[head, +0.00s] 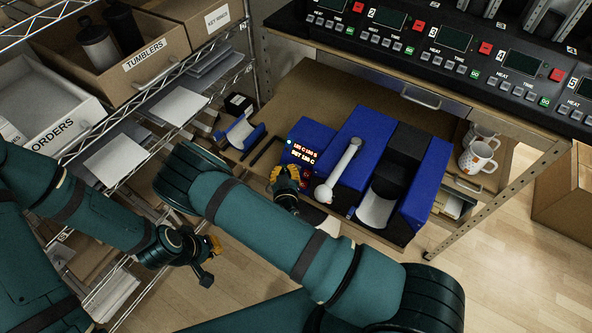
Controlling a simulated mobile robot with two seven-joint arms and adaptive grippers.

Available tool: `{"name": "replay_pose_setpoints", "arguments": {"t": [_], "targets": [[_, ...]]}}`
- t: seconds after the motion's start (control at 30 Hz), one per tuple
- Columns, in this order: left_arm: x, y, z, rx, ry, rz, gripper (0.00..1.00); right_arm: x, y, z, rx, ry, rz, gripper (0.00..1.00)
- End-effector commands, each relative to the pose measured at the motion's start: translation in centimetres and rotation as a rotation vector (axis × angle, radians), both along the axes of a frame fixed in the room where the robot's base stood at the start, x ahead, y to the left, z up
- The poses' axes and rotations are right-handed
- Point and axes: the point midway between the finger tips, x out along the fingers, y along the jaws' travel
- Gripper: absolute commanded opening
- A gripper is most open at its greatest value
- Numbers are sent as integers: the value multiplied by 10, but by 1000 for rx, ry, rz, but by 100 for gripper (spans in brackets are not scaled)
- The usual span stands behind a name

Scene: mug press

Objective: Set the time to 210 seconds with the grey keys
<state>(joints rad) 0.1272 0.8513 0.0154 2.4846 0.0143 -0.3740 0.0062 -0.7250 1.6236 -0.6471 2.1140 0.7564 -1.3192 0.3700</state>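The blue mug press (358,150) stands on the wooden bench, with a white lever (340,170) in front. Its control box (303,132) has a lit display (302,151) with orange text, small and hard to read; the lower line seems to start with SET. My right gripper (285,180) is right at the lower front of this box, pointing at the key area. It hides most of the keys; a small reddish patch (305,173) shows beside it. I cannot tell whether it touches a key. My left gripper (209,259) hangs empty at the left, away from the press.
Mugs (478,158) stand in a box right of the press. A blue curved piece (241,132) lies left of it. A row of black control panels (440,40) runs along the back. A wire shelf with boxes (110,50) fills the left.

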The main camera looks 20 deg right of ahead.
Motion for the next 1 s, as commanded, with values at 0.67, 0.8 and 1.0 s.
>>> {"name": "replay_pose_setpoints", "arguments": {"t": [0.67,0.8,1.0], "targets": [[0,0,0,0,0,0,0,0,0,0,0,0,0,0],[0,0,0,0,0,0,0,0,0,0,0,0,0,0],[0,0,0,0,0,0,0,0,0,0,0,0,0,0]]}}
